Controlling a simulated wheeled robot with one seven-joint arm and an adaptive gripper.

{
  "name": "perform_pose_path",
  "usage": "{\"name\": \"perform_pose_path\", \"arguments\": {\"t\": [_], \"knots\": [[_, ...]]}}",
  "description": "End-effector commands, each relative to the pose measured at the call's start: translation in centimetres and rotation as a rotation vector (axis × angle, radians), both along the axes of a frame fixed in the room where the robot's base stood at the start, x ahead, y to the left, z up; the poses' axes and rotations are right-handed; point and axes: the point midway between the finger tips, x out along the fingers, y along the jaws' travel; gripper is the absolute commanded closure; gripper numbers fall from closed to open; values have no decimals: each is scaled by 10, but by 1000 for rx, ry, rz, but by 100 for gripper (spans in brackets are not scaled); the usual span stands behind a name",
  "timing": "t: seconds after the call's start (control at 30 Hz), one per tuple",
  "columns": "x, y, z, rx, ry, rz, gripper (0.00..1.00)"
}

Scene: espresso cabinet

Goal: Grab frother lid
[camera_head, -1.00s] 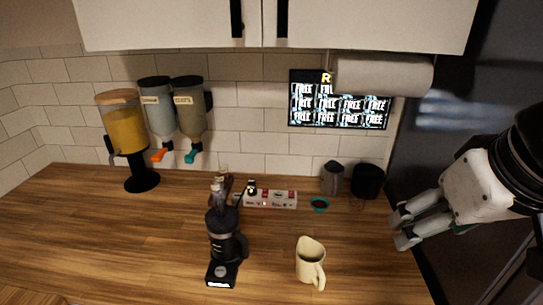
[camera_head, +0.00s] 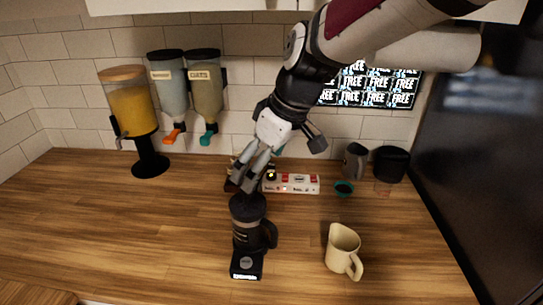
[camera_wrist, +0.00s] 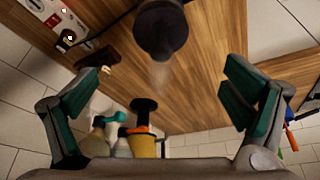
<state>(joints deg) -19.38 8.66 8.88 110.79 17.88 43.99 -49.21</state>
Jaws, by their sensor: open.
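The black frother (camera_head: 249,240) stands upright on the wooden counter, its handle to the right and a small lit panel at its base. Its dark lid (camera_head: 247,207) is on top. In the wrist view the frother (camera_wrist: 160,28) appears from above at the top centre, ahead of the fingers. My gripper (camera_head: 250,176) is just above the lid, pointing down. In the wrist view my gripper (camera_wrist: 165,78) has its two green-padded fingers wide apart with nothing between them. Whether the fingertips touch the lid cannot be told.
A cream pitcher (camera_head: 343,250) stands to the frother's right. A power strip (camera_head: 297,184) lies behind it, partly hidden by my gripper. A juice dispenser (camera_head: 130,110) and two wall dispensers (camera_head: 190,95) are at the left. The front left counter is clear.

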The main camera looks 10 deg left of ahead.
Motion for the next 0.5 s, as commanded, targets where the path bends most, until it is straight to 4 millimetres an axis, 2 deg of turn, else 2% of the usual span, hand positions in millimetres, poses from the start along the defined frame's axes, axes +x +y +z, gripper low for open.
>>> {"name": "perform_pose_path", "arguments": {"t": [0.03,0.2,0.5], "knots": [[0,4,-11,-3,7,1,6],[5,14,-38,-1,6,-1,6],[8,22,-59,-2,4,-2,6]]}}
